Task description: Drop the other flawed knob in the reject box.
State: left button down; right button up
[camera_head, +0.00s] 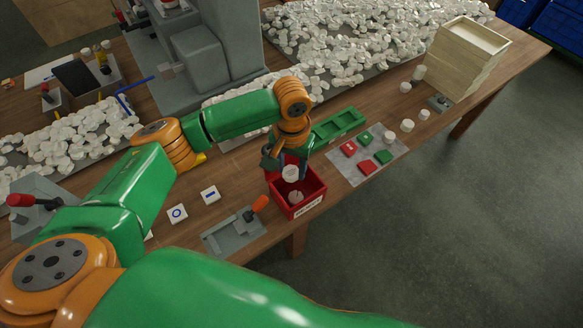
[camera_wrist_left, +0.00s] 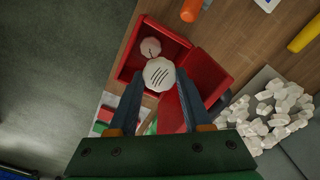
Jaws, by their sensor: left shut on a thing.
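My left gripper (camera_head: 284,172) is over the red reject box (camera_head: 312,187) in the head view. It is shut on a white knob (camera_head: 290,173), which hangs above the box opening. In the left wrist view the held knob (camera_wrist_left: 159,74) shows dark slanted streaks on its face and sits between the two fingertips. Another white knob (camera_head: 295,197) with a dark mark lies inside the box; it also shows in the left wrist view (camera_wrist_left: 150,47). The box has a white label on its front. My right gripper is not in view.
A grey fixture with an orange-handled lever (camera_head: 257,205) stands just left of the box. A grey mat (camera_head: 341,165) with red and green squares lies to its right, with a green tray (camera_head: 338,124) behind. Piles of white pieces (camera_head: 335,50) cover the back.

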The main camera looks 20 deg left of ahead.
aim_at(291, 171)
pick_arm(q)
jog(key=shift+s+r, duration=0.15)
jog(key=shift+c, duration=1.3)
grip_release()
notch_tip(291, 171, up, 7)
jog(key=shift+r, duration=0.1)
